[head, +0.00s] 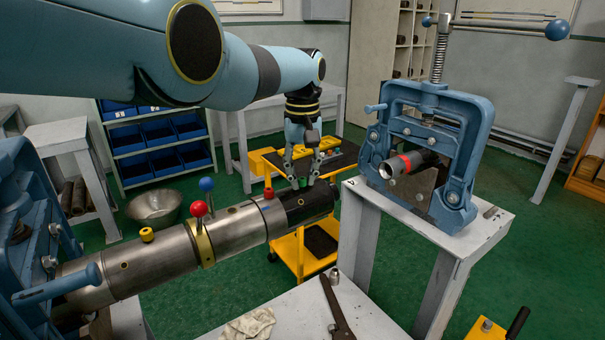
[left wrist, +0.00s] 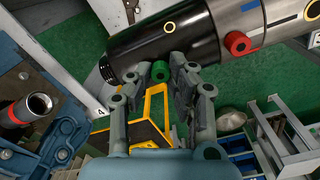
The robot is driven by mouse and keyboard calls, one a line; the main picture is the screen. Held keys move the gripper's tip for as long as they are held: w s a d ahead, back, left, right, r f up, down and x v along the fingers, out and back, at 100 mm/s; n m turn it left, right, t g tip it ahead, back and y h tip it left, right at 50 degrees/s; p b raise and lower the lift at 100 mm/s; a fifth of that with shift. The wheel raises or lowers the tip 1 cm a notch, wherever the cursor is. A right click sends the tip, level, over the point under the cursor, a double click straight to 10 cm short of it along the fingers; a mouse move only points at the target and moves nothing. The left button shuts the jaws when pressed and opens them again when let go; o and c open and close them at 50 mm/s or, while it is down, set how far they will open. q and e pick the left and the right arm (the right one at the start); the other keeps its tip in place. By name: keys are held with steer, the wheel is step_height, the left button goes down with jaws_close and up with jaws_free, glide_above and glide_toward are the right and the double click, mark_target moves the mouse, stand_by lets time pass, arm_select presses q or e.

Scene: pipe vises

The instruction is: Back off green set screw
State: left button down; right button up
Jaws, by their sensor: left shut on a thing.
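The green set screw (left wrist: 160,71) stands out from the side of the black end section (left wrist: 150,43) of a long pipe tool. My left gripper (left wrist: 160,73) is shut on it, one finger on each side. In the head view my left gripper (head: 303,180) reaches down to the black end section (head: 306,205), and its fingers mostly hide the screw. A red set screw (head: 269,193) sits farther back on the steel body; it also shows in the left wrist view (left wrist: 237,44). My right gripper is out of view.
A blue vise (head: 25,190) at left holds the pipe. Red (head: 199,208) and blue (head: 206,184) ball knobs stick up from it. Another blue vise (head: 472,115) stands on a bench at right. A yellow cart (head: 290,252) is below. A wrench (head: 336,308) lies in front.

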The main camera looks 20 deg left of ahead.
mark_target(302, 179)
arm_select(q)
steer(key=n, duration=0.4)
steer(key=shift+s+f+n, duration=0.15)
steer(key=shift+f+n, duration=0.05)
steer(key=shift+n, duration=0.1)
steer(key=n, duration=0.4)
steer(key=shift+s+f, duration=0.1)
steer(key=shift+n, duration=0.3)
steer(key=c, duration=1.2)
jaws_free()
steer(key=shift+w+r, duration=0.2)
steer(key=shift+w+r, duration=0.1)
steer(key=shift+r, duration=0.4)
step_height(302, 179, up, 11)
